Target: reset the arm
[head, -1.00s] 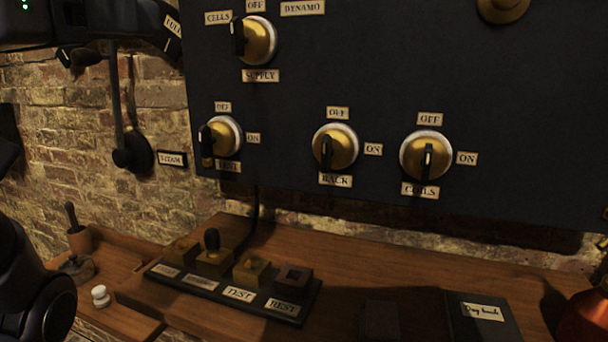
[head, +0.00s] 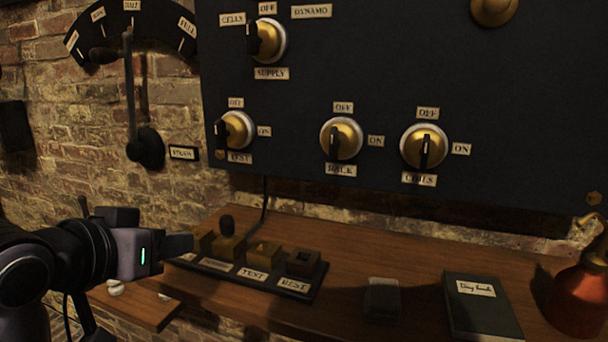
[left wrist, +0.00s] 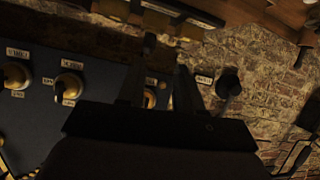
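My left arm comes in from the left in the head view. Its gripper (head: 182,244) is low, in front of the row of brass blocks on the wooden shelf, pointing right. In the left wrist view its two dark fingers (left wrist: 167,62) stand apart with nothing seen between them, so it is open and empty. The wall lever (head: 130,92) stands nearly upright below its curved label plate (head: 130,18), clear of my gripper. My right gripper is not in view.
The dark panel (head: 400,70) carries several brass knobs. On the shelf (head: 365,245) are the block row's base (head: 255,280), a small dark box (head: 382,300), a dark book (head: 482,308) and a red vessel (head: 580,295) at right. A brick wall is behind.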

